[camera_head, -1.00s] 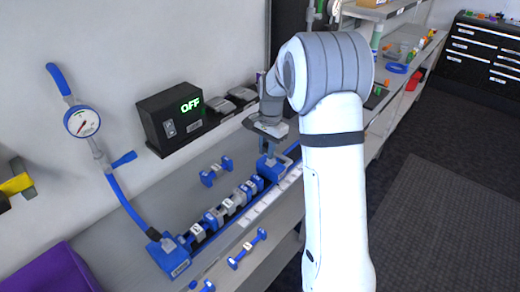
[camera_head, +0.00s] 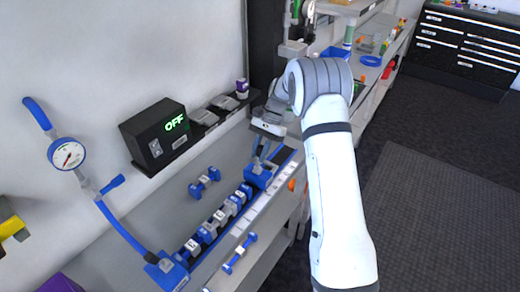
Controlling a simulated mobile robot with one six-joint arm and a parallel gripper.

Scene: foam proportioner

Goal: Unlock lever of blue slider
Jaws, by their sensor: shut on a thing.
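The blue slider (camera_head: 259,174) sits on the dark rail near its far end, past the row of blue and grey blocks. My gripper (camera_head: 263,158) points down at the top of the slider and is shut on a small part there, which looks like its lever. The fingers and the arm hide much of the lever, so its exact angle cannot be told.
Several blue and grey blocks (camera_head: 219,218) stand in a row on the rail. A blue dumbbell-shaped piece (camera_head: 204,182) lies behind it and another (camera_head: 240,253) in front. A black box (camera_head: 155,137) reading OFF and a pressure gauge (camera_head: 67,154) are at left.

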